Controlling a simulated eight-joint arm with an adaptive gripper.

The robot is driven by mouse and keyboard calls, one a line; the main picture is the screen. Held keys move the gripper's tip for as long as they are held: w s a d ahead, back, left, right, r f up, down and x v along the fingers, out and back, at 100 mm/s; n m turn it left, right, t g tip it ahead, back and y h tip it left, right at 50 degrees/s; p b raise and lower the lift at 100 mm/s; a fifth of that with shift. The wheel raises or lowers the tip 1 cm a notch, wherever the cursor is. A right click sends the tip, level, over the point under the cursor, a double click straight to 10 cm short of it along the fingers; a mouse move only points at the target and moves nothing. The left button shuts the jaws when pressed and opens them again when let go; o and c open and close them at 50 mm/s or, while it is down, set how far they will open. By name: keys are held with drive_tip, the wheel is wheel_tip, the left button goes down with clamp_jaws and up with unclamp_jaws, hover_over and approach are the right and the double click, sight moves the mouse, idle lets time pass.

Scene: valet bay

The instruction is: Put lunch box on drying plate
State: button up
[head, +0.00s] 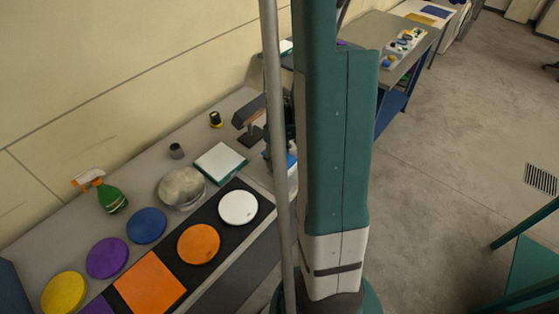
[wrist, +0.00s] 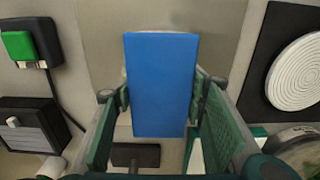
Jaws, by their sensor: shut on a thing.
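The lunch box looks to be the blue box (wrist: 161,85) in the wrist view, between the green fingers of my gripper (wrist: 162,100), which is shut on it. In the head view a small blue part of it (head: 291,160) shows beside the pole, and my column hides most of the gripper. No plate is labelled. A white ribbed round disc (wrist: 298,75) on a dark mat lies right of the gripper in the wrist view; it also shows in the head view (head: 239,207). A white square slab with teal sides (head: 219,163) lies behind it. I cannot tell which is the drying plate.
A metal bowl (head: 182,187), a green spray bottle (head: 113,199), an orange disc (head: 199,243), an orange square (head: 150,283) and a blue disc (head: 147,225) crowd the counter. A brown stand (head: 249,122) is at the back. A green switch (wrist: 19,46) is left in the wrist view.

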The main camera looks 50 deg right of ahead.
drive_tip(key=shift+f, duration=0.15)
drive_tip(key=o, duration=1.1)
drive_tip(key=shift+r, duration=0.25)
drive_tip(key=shift+r+p, duration=0.35)
drive_tip(key=shift+r, duration=5.6)
